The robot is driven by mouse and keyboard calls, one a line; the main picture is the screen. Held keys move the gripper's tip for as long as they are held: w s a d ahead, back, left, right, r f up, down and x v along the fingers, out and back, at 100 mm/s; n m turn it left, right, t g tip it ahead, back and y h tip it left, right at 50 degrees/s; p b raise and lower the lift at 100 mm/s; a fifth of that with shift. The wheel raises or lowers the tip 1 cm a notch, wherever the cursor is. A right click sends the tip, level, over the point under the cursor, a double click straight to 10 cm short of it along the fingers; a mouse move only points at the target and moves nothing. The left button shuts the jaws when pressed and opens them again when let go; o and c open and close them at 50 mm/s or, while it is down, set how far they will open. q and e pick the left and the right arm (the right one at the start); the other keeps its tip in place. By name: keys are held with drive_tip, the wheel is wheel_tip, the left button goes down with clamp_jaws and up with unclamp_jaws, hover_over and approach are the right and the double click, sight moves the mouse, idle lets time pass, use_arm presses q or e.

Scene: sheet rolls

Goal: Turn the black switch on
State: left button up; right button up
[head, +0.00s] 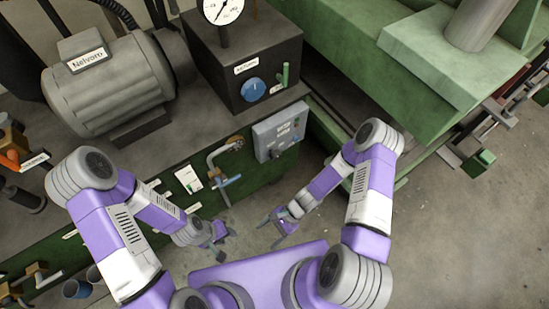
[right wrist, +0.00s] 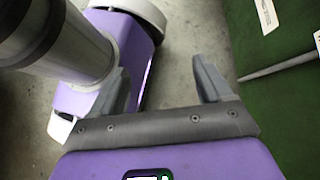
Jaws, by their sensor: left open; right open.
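A grey control box (head: 281,131) with small labels is fixed to the green machine side in the head view. A small dark part that looks like the black switch (head: 275,154) sits low on its face; its setting is too small to tell. My right gripper (head: 273,222) is open and empty, below the box and apart from it. In the right wrist view my right gripper (right wrist: 163,85) has its fingers spread with nothing between them. My left gripper (head: 222,241) is open and empty, lower left of the box.
A dark block with a blue knob (head: 253,89) and gauge (head: 223,10) stands above. A motor (head: 108,80) is at upper left. The green machine side (right wrist: 285,95) is right of my right gripper.

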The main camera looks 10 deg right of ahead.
drive_tip(key=w+a+m+t+y, duration=0.3)
drive_tip(key=w+m+t+y, duration=0.2)
drive_tip(key=w+m, duration=0.3)
drive_tip(key=m+t+h, duration=0.8)
drive_tip(key=m+t, duration=0.7)
drive_tip(key=m, duration=0.3)
approach(278, 158)
drive_tip(key=x, duration=0.4)
drive_tip(key=b+x, duration=0.1)
drive_tip(key=x, duration=0.4)
drive_tip(key=shift+w+a+b, duration=0.2)
drive_tip(key=shift+w+b, duration=0.05)
drive_tip(key=shift+b, duration=0.15)
drive_tip(key=shift+x, duration=0.75)
drive_tip(key=c, duration=1)
